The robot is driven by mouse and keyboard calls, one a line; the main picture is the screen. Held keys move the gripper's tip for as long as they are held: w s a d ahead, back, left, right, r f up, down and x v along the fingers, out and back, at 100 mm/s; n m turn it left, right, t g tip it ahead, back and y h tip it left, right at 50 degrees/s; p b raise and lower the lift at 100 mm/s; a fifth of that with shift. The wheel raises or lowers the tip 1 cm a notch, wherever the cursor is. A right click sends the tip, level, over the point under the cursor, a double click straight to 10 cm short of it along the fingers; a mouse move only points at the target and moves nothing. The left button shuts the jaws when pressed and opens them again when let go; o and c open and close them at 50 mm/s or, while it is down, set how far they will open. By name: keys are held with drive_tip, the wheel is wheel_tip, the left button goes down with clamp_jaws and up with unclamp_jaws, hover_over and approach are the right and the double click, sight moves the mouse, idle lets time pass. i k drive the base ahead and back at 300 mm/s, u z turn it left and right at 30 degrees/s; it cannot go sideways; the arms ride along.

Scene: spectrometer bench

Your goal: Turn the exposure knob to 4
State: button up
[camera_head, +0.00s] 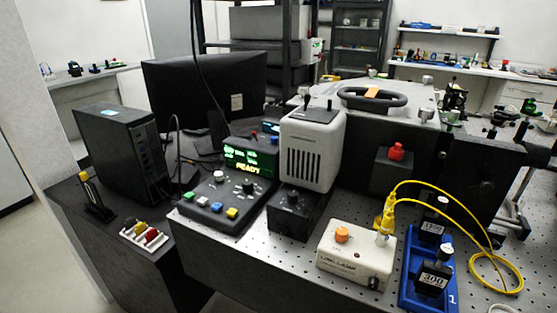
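A dark control console (205,214) with a sloped face sits near the middle of the bench. A black knob (249,187) with pale marks around it is on the right part of its face. It looks like the exposure knob, but its label and setting are too small to read. A display (250,158) with green text and a yellow "READY" stands behind the knob. A small light-topped control (219,176) and several coloured buttons (217,207) are on the same face. My gripper is not in view.
A grey-white instrument (312,150) stands right of the console, above a black box (296,214) with a knob. A white lamp box (355,258), yellow cable (455,197) and blue tray (413,291) are further right. A computer tower (115,150) and monitor (200,95) stand left.

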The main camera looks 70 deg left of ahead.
sight(218, 176)
drive_tip(key=z, duration=0.1)
drive_tip(key=k, duration=0.75)
drive_tip(key=u, duration=1.6)
